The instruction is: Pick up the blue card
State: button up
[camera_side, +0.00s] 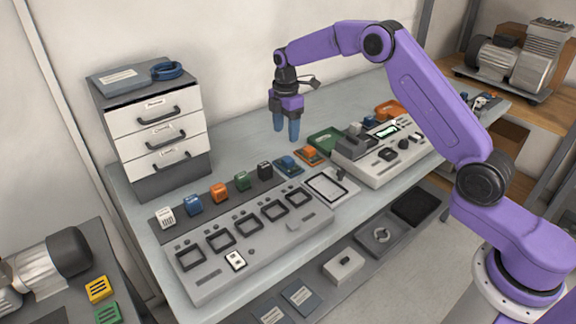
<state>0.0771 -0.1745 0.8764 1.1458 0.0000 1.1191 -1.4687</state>
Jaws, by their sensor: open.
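A small blue card-like block (193,204) stands on a dark strip at the left of the bench, between a white block (165,217) and an orange block (219,193). Another blue piece (289,163) sits on a blue pad farther right. I cannot tell from the picture which one is the blue card. My gripper (286,132) has blue fingers pointing down, open and empty. It appears above the back part of the bench, apart from both blue pieces.
A grey panel with several square frames (248,233) lies in front of the strip. Green (241,181) and black (265,170) blocks continue the row. A drawer cabinet (156,135) stands at back left. A larger grey unit (385,155) stands right. The bench behind the strip is clear.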

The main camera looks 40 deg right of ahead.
send_over(288, 159)
jog(key=f, duration=0.5)
jog(key=shift+w+a+f, duration=0.15)
jog(key=shift+a, duration=0.05)
jog(key=shift+d+f, duration=0.2)
jog(key=shift+f, duration=2.4)
grip_shut()
